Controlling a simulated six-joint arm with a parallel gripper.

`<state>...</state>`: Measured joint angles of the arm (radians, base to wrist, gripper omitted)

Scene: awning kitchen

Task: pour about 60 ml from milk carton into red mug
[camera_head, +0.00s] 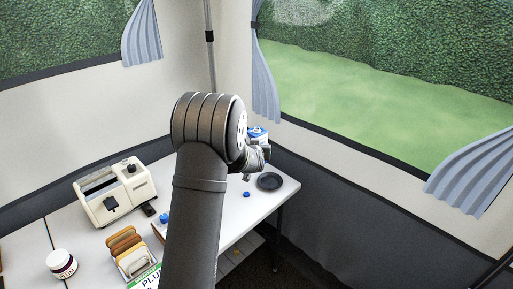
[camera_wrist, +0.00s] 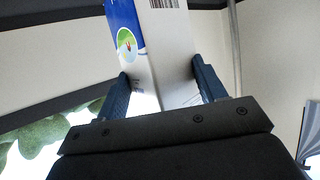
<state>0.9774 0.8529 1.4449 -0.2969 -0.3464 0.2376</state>
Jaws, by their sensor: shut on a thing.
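The milk carton (camera_head: 257,132) is white and blue and shows just past my arm's wrist in the head view, above the table's far end. It also fills the top middle of the wrist view (camera_wrist: 172,60). My gripper (camera_wrist: 163,84) is shut on it, with one dark finger on each side. In the head view my gripper (camera_head: 262,155) is partly hidden by my arm. The carton's top is out of the wrist view, and I cannot tell how far it is tilted. The red mug is not visible in either view.
A dark round plate (camera_head: 269,182) lies on the white table near a small blue item (camera_head: 247,194). My arm hides the table's middle.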

